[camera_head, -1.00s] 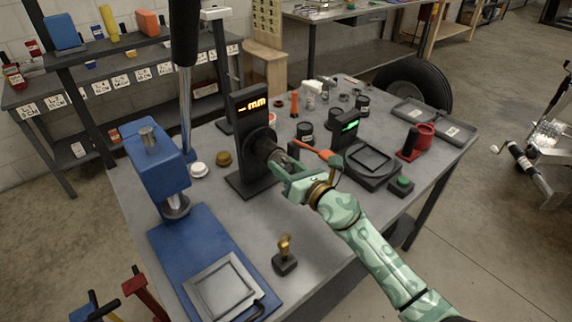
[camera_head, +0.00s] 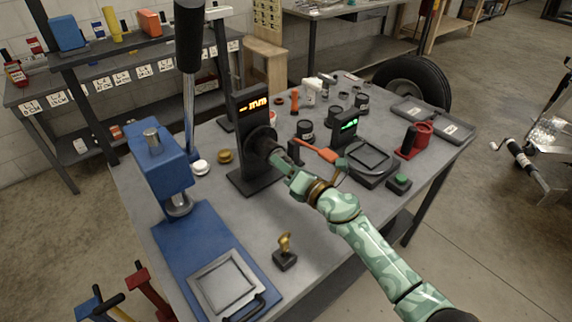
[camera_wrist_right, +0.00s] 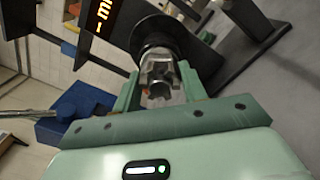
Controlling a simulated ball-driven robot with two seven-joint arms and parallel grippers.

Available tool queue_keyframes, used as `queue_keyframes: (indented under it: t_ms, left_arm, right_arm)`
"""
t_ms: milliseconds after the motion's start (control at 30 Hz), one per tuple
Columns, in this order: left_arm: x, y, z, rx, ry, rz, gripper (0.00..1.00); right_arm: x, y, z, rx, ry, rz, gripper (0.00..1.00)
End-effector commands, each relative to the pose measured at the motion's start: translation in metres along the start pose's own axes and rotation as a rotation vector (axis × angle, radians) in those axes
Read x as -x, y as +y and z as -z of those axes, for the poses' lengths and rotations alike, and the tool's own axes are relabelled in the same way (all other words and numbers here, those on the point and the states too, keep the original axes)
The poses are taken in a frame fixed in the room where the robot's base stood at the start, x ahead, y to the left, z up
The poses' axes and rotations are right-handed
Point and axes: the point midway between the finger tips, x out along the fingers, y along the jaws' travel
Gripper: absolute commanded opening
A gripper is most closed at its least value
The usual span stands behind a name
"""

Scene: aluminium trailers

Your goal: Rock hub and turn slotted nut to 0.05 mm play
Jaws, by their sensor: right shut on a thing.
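The black hub (camera_head: 263,141) sits on an upright black stand with an orange-lit mm display (camera_head: 254,104); its digits are not readable. In the right wrist view the hub (camera_wrist_right: 165,35) is straight ahead, with the silver slotted nut (camera_wrist_right: 160,78) standing out from its centre. My right gripper (camera_head: 280,158) is at the hub's front. In the right wrist view my right gripper (camera_wrist_right: 158,88) has its two green fingers on either side of the nut, shut on it. The gripper hides the nut in the head view. My left gripper is not in view.
A blue press (camera_head: 158,165) stands left of the hub. A brass-topped black piece (camera_head: 285,258) stands at the front.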

Motion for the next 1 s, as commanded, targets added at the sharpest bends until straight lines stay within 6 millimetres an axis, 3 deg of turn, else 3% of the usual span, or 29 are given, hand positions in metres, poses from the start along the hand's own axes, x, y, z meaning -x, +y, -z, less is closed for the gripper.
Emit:
queue_keyframes:
  t_ms: [267, 300, 367, 400, 767, 867, 1000]
  left_arm:
    - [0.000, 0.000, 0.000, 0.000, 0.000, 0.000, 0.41]
    - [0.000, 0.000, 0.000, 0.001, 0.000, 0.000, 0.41]
    - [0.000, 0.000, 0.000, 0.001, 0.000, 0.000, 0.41]
    - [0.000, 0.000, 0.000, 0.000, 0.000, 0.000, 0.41]
    - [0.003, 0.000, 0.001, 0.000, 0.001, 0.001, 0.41]
    - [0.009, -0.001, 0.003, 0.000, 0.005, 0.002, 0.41]
    - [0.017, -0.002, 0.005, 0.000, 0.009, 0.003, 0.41]
  right_arm:
    - [0.001, -0.001, 0.001, 0.000, 0.002, 0.002, 0.19]
    - [0.001, -0.001, 0.001, 0.000, 0.002, 0.002, 0.45]
    - [0.001, -0.001, 0.001, 0.000, 0.002, 0.002, 0.62]
    - [0.000, -0.001, 0.001, 0.000, 0.002, 0.002, 0.64]
    - [0.008, -0.001, 0.000, 0.002, 0.001, 0.002, 0.64]
    - [0.025, 0.000, -0.001, 0.003, 0.001, 0.003, 0.64]
    - [0.062, 0.001, -0.001, 0.004, 0.002, 0.003, 0.64]
